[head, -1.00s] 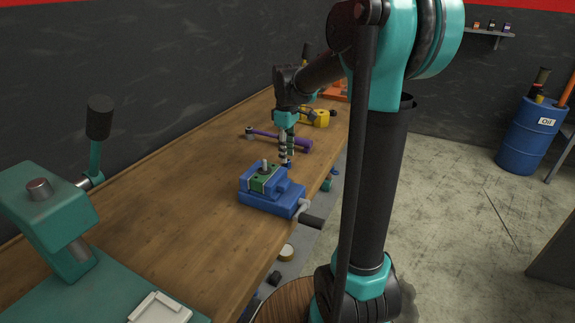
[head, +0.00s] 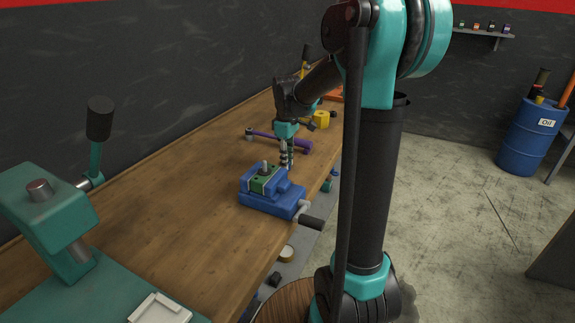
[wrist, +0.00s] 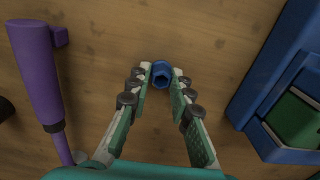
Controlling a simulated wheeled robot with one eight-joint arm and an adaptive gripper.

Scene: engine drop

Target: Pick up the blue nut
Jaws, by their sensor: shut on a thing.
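The blue nut (wrist: 161,73) shows in the wrist view, between the two fingertips of my gripper (wrist: 160,76). The fingertips press on it from the left and right sides, and the wooden bench top is behind it. I cannot tell whether the nut touches the wood. In the head view my gripper (head: 286,161) points down at the bench, just behind the blue vise. The nut is too small to make out there.
The blue vise (head: 258,199) holds a green part (head: 264,182); it is close on the right in the wrist view (wrist: 256,90). A purple tool (head: 296,144) lies behind my gripper and at left in the wrist view (wrist: 37,75).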

